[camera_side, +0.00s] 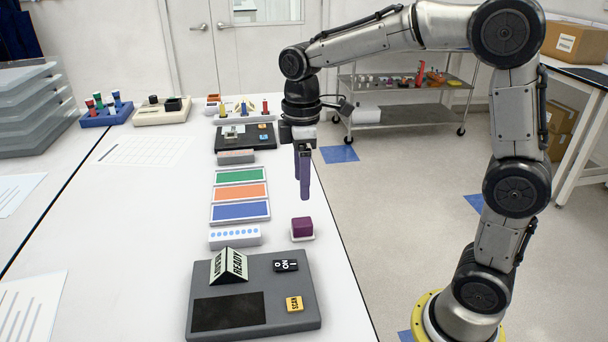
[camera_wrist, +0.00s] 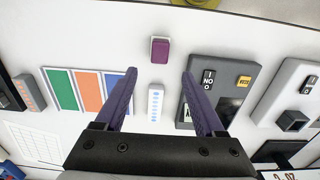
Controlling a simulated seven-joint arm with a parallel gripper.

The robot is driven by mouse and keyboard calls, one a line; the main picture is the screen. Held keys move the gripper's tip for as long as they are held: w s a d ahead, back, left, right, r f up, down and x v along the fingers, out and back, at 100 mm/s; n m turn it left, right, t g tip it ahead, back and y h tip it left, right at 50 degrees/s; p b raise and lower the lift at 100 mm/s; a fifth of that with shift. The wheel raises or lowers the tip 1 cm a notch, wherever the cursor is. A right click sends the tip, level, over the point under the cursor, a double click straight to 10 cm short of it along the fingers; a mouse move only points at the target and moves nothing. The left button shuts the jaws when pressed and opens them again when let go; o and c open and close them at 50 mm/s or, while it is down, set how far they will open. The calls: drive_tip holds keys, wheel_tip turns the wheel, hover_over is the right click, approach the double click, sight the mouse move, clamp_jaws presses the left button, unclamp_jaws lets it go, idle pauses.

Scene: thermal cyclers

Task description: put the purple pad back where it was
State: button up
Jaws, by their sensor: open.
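The purple pad (camera_side: 302,226) is a small block resting on a thin white base near the right edge of the white table. It also shows in the wrist view (camera_wrist: 160,50), up the picture and between the directions of my two fingers. My gripper (camera_side: 304,198) is above the table, a little above and behind the pad in the side view. It points down, and its purple fingers are apart and empty in the wrist view (camera_wrist: 160,72). The fingers do not touch the pad.
A grey device (camera_side: 255,295) with a READY sign stands in front of the pad. A white strip with blue dots (camera_side: 235,236) lies to its left, with green, orange and blue panels (camera_side: 240,193) behind. A darker device (camera_side: 246,137) sits farther back.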

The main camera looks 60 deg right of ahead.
drive_tip(key=s+r+m+t, duration=0.1)
drive_tip(key=s+m+t, duration=0.4)
drive_tip(key=s, duration=1.4)
drive_tip(key=m, duration=0.4)
drive_tip(key=shift+s+d+r+t, duration=0.15)
drive_tip(key=shift+d+r+t, duration=0.05)
drive_tip(key=shift+t, duration=0.1)
